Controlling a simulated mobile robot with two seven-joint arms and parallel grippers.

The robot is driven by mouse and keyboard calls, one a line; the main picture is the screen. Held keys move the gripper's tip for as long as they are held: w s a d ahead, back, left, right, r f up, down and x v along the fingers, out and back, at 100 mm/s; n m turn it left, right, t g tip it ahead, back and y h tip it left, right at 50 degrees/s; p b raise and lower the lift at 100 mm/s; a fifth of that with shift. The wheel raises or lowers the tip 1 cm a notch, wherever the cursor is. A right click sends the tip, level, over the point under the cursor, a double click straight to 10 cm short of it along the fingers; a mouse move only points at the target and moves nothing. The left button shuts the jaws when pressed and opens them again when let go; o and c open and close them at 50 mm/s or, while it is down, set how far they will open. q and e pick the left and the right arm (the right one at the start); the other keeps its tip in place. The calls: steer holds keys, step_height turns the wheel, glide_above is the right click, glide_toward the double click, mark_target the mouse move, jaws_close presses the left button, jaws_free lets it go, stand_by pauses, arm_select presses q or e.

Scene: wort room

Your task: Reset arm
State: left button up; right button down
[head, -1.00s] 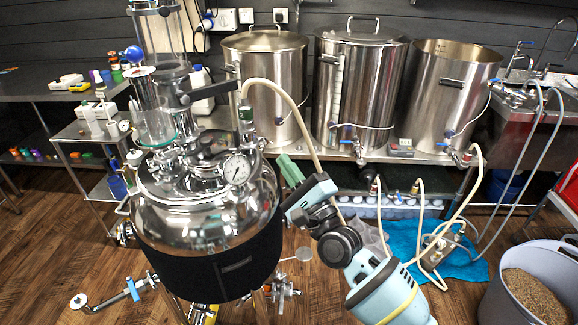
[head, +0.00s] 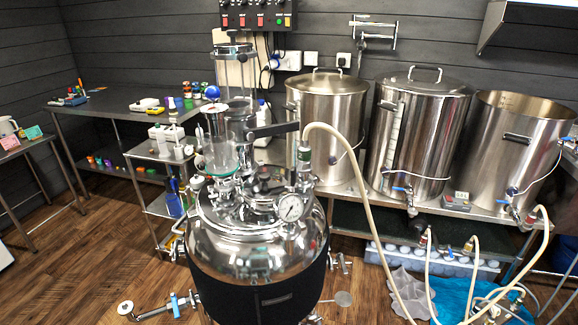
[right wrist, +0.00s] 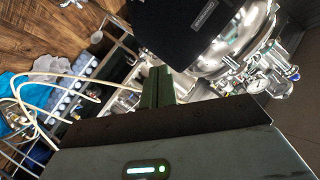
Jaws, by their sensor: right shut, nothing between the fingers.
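My right gripper (right wrist: 157,86) shows in the right wrist view, its green fingers together and empty. The steel vessel with a black jacket (head: 258,262) stands in the middle of the head view, with a pressure gauge (head: 290,208) and glassware on its lid. It also shows upside down at the top of the right wrist view (right wrist: 178,35), beyond the fingers; I cannot tell the gap between them. Neither of my arms shows in the head view, and my left gripper is in no view.
Several steel kettles (head: 422,130) line the back bench. A beige hose (head: 352,170) runs from the vessel's lid to the floor by a blue cloth (head: 465,298). A steel table (head: 130,103) and a small cart (head: 150,150) stand left. Wood floor (head: 85,245) is open at left.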

steer(key=s+d+f+n+g+h, duration=0.1)
steer(key=s+d+f+n+g, duration=0.1)
steer(key=s, duration=0.7)
steer(key=s+d+f+n+g+h, duration=0.1)
steer(key=s+d+f+n+g, duration=0.1)
steer(key=s+f+n, duration=0.3)
steer(key=s+d, duration=0.1)
steer(key=s, duration=0.3)
steer(key=shift+d+f+g+h+p, duration=0.15)
steer(key=shift+f+g+h+p, duration=0.15)
steer(key=shift+h, duration=0.1)
